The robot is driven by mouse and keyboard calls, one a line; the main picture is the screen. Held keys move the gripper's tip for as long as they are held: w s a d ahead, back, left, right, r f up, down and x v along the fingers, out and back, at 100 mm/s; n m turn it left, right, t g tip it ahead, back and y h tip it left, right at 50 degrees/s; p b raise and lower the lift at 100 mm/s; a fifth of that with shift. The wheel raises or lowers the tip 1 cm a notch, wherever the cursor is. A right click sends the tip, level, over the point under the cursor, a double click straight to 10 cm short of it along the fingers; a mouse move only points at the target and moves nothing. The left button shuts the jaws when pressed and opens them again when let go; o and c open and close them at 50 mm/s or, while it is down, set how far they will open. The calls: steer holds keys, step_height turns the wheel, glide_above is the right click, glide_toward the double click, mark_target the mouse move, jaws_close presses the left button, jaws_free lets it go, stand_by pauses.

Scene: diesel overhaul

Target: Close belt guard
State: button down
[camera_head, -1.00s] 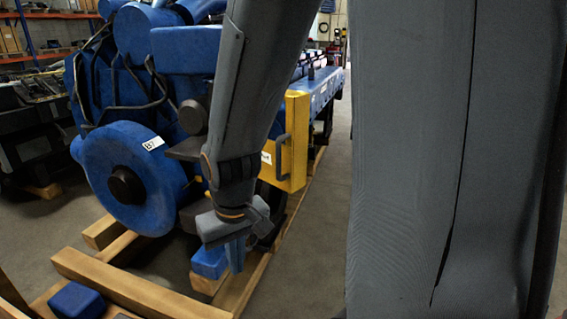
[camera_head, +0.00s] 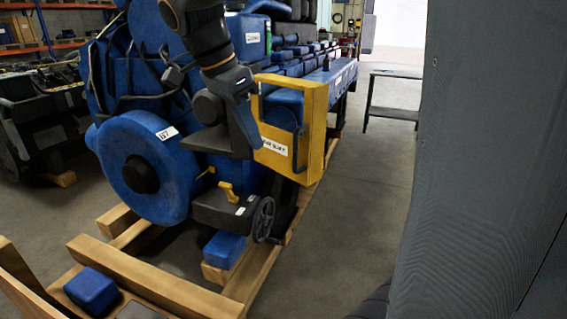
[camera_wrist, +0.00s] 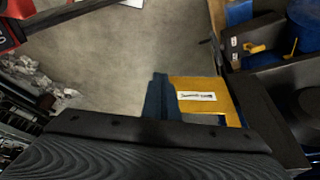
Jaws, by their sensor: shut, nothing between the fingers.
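The yellow belt guard (camera_head: 313,115), with a white label and a dark handle on its side, stands out from the blue diesel engine (camera_head: 205,165) in the head view. My gripper (camera_head: 250,138) is shut and empty, pointing down at the guard's left edge. In the wrist view the shut fingers of my gripper (camera_wrist: 159,92) are beside the yellow guard (camera_wrist: 203,92), on its left. I cannot tell whether they touch it.
A dark box with a handwheel (camera_head: 262,219) and a small yellow lever (camera_head: 228,191) sit below the guard. Wooden beams (camera_head: 150,283) lie under the engine. A dark table (camera_head: 393,98) stands at the back right. The floor right of the guard is clear.

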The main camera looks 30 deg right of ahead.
steer(key=d+f+p, duration=0.5)
steer(key=d+f, duration=0.2)
steer(key=f, duration=0.2)
steer(key=shift+w+d, duration=0.2)
steer(key=shift+d, duration=0.2)
